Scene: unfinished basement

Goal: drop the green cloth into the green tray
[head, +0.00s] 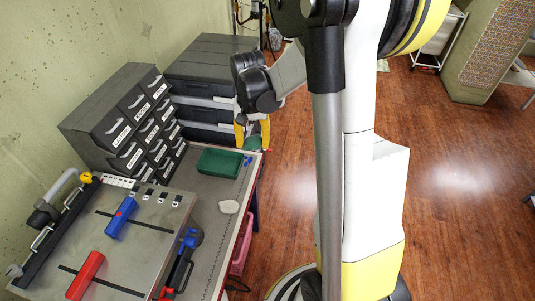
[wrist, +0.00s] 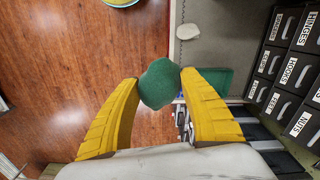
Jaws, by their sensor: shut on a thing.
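My gripper (head: 253,128) is shut on the green cloth (head: 253,143), a small bunched lump. In the wrist view the cloth (wrist: 160,84) sits between the two yellow fingertips of my gripper (wrist: 160,80). The green tray (head: 219,162) is a dark green rectangular box on the bench, left of and below the cloth in the head view. In the wrist view the tray (wrist: 215,77) is to the right of the cloth, partly hidden behind the right finger. The cloth appears beyond the bench edge, with wood floor behind much of it.
A labelled drawer cabinet (head: 130,115) and dark stacked cases (head: 205,75) stand behind the tray. A whitish lump (head: 229,207) and small blue items (head: 248,161) lie near it. A red block (head: 86,276) and blue block (head: 121,216) lie on a metal plate.

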